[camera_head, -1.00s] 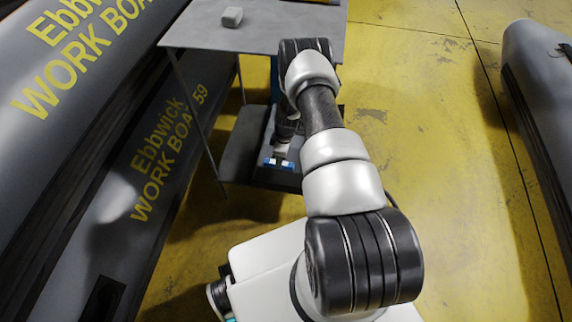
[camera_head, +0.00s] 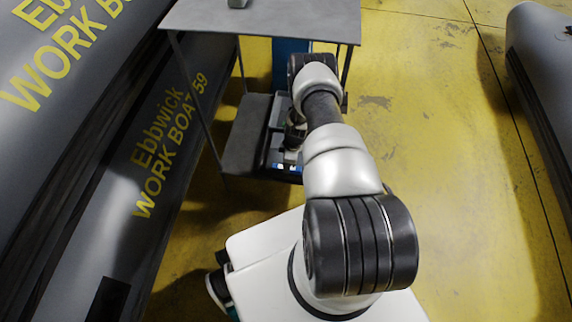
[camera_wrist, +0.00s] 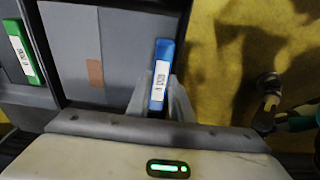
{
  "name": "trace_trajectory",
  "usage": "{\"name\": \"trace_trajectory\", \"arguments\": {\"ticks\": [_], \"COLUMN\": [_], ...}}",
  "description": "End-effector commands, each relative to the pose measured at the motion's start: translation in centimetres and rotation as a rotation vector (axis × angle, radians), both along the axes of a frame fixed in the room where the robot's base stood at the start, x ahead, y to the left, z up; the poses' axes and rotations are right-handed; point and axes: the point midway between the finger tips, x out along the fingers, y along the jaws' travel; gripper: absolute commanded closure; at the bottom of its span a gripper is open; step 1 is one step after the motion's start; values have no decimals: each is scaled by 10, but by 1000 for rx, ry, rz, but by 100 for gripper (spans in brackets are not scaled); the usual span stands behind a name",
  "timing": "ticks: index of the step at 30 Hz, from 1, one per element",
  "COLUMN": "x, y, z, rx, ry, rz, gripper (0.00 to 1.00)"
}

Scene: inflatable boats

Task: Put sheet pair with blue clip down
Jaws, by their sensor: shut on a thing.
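The blue clip (camera_wrist: 161,75), with a white label, is between the fingers of my gripper (camera_wrist: 160,100) in the wrist view, and the gripper is shut on it. Grey sheets (camera_wrist: 70,40) with a tan patch lie just left of the clip; I cannot tell which of them belong to it. In the head view my gripper (camera_head: 291,140) is low under the table top, at the lower shelf (camera_head: 243,135). Small blue and white bits show below it, too small to tell apart. My arm hides part of the shelf.
A green clip (camera_wrist: 22,52) with a white label lies at the left in the wrist view. The table top (camera_head: 270,18) is above the shelf, with thin legs. Grey inflatable boats (camera_head: 150,150) stand close at left; another (camera_head: 545,70) is at right. Yellow floor (camera_head: 450,150) is clear between.

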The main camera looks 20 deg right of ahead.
Motion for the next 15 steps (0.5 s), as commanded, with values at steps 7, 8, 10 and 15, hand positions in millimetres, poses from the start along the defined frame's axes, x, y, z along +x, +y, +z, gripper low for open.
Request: {"name": "trace_trajectory", "arguments": {"ticks": [7, 8, 10, 15], "x": [-1, -1, -1, 0], "y": [1, 1, 1, 1], "z": [-5, -6, -8, -13], "rx": [1, 1, 1, 0], "ry": [2, 2, 2, -1], "rz": [0, 1, 1, -1], "gripper": [100, 100, 100, 100]}}
